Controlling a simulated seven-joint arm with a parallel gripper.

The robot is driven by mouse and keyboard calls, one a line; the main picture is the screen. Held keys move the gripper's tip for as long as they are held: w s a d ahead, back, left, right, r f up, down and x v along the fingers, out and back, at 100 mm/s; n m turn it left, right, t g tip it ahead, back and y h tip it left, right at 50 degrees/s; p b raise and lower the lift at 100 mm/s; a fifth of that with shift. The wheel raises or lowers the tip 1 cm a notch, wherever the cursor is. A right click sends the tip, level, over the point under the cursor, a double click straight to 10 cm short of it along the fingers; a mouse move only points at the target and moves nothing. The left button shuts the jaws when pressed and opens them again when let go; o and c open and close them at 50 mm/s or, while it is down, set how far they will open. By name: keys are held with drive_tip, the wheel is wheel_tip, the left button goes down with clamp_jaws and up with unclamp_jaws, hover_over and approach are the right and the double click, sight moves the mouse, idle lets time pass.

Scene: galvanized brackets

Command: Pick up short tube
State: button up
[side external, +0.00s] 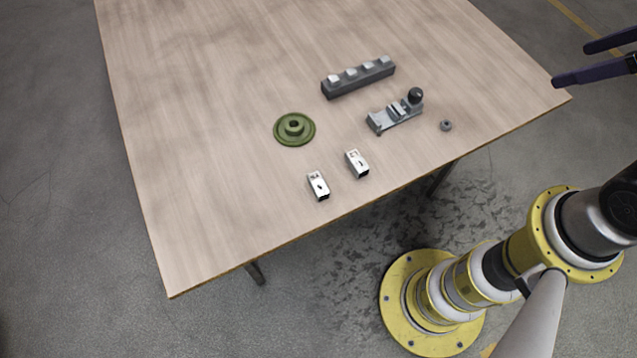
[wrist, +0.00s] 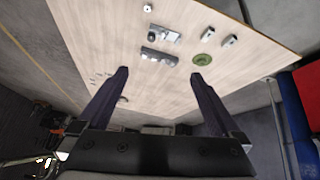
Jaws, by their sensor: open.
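A small grey ring-like piece (side external: 446,125) lies near the right edge of the table; it looks like a short round tube and also shows at the top of the wrist view (wrist: 148,7). Two white box-shaped pieces (side external: 318,186) (side external: 357,164) with dark ends lie near the front edge; they could be short square tubes, and I cannot tell which piece the task names. The wrist view shows them at upper right (wrist: 208,30) (wrist: 230,40). My gripper (side external: 569,65) is open and empty, off the table's right corner, apart from all pieces. Its two dark fingers (wrist: 160,74) frame the wrist view.
A green round flanged dish (side external: 294,129) lies mid-table. Behind are a dark block with several pale squares on top (side external: 358,78) and a grey clamp fixture with a black knob (side external: 396,114). The table's (side external: 200,150) left side is clear. A blue-and-red object (wrist: 302,110) stands right in the wrist view.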

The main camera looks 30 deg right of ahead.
drive_tip(key=w+a+r+n+y, duration=0.2)
drive_tip(key=w+a+n, duration=0.35)
drive_tip(key=w, duration=0.45)
drive_tip(key=w+a+f+n+g+y, duration=0.1)
drive_tip(key=w+a+f+n+y, duration=0.1)
drive_tip(key=w+a+f+n, duration=0.35)
drive_tip(key=n+g, duration=0.3)
drive_tip(key=g, duration=0.2)
hover_over(320, 183)
drive_tip(key=d, duration=0.3)
drive_tip(key=f, duration=2.8)
drive_tip(key=shift+s+a+f, duration=0.15)
drive_tip(key=shift+s+f, duration=0.05)
drive_tip(key=shift+s, duration=0.05)
drive_tip(key=shift+x, duration=2.8)
drive_tip(key=shift+w+a, duration=0.15)
drive_tip(key=c, duration=1.3)
